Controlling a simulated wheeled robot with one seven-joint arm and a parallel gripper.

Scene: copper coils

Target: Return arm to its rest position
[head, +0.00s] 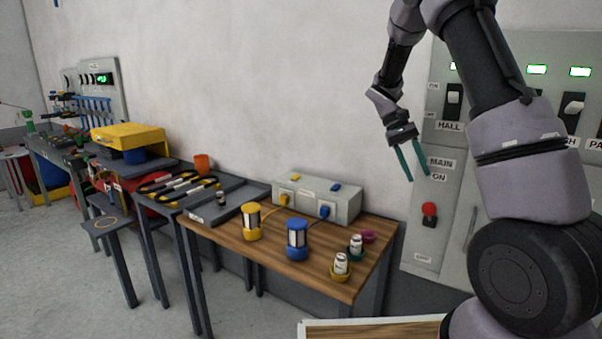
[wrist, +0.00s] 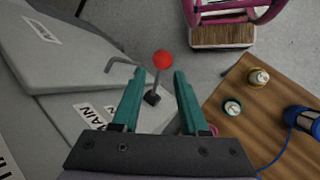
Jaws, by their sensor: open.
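My gripper (head: 409,162) is raised in the air in front of the grey panel, above and to the right of the wooden table. Its two teal fingers are apart, with nothing between them. In the wrist view my gripper (wrist: 158,90) points down, and a lever with a red knob (wrist: 163,60) shows beyond the fingertips, apart from them. The same red knob (head: 429,209) is on the panel under the MAIN label in the head view. My arm reaches up along the right side of the head view.
The grey panel (head: 436,165) with switches and green lights is close behind my arm. A wooden table (head: 222,236) holds a yellow lantern (head: 251,222), a blue lantern (head: 297,240), small cans and a grey box (head: 345,206). More workbenches stand left. Floor at the lower left is clear.

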